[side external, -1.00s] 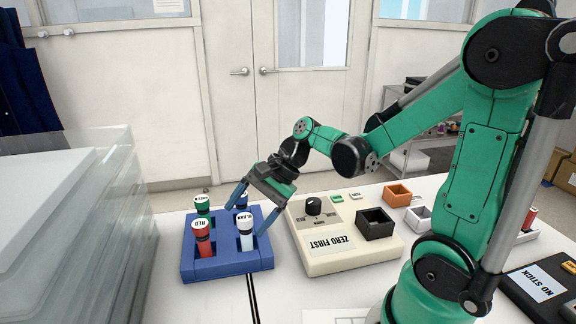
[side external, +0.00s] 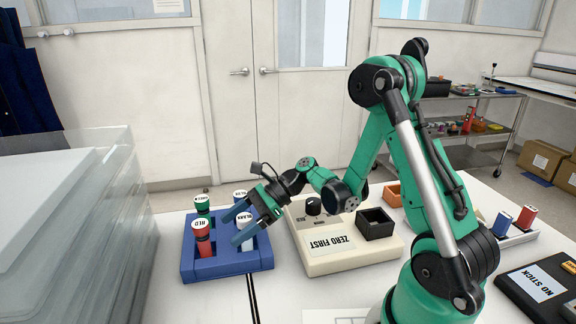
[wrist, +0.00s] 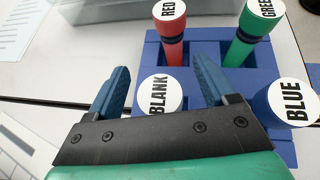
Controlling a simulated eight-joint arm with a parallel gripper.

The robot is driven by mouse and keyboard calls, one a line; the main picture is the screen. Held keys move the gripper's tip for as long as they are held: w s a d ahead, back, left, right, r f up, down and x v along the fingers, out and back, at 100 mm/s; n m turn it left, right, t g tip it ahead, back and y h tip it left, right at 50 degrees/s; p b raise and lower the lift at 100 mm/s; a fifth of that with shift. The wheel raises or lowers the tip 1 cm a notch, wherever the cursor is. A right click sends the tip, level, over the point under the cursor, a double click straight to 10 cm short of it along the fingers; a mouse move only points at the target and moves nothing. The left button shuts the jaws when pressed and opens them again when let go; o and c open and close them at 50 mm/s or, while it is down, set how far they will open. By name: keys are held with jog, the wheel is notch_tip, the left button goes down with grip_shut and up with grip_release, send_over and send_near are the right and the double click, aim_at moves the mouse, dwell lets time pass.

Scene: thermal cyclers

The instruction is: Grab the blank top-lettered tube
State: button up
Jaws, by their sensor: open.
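The blank tube, with a white top lettered BLANK (wrist: 163,93), stands in the blue rack (side external: 226,270), in its near right slot in the side view (side external: 245,219). My gripper (side external: 233,227) is open and tilted, its blue fingers pointing left and down at the tube's top. In the wrist view the top lies between the two fingers (wrist: 161,68), with a gap on each side. The tube's body is mostly hidden in that view; I cannot tell whether a finger touches it.
The red tube (side external: 202,238), green tube (side external: 203,204) and blue tube (side external: 240,195) stand in the same rack, close to my fingers. Right of it is a cream device (side external: 345,255) with a knob and dark block. Clear stacked boxes (side external: 80,220) stand at left.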

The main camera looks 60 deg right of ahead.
grip_shut()
jog(key=shift+r, duration=0.1)
dwell(0.4)
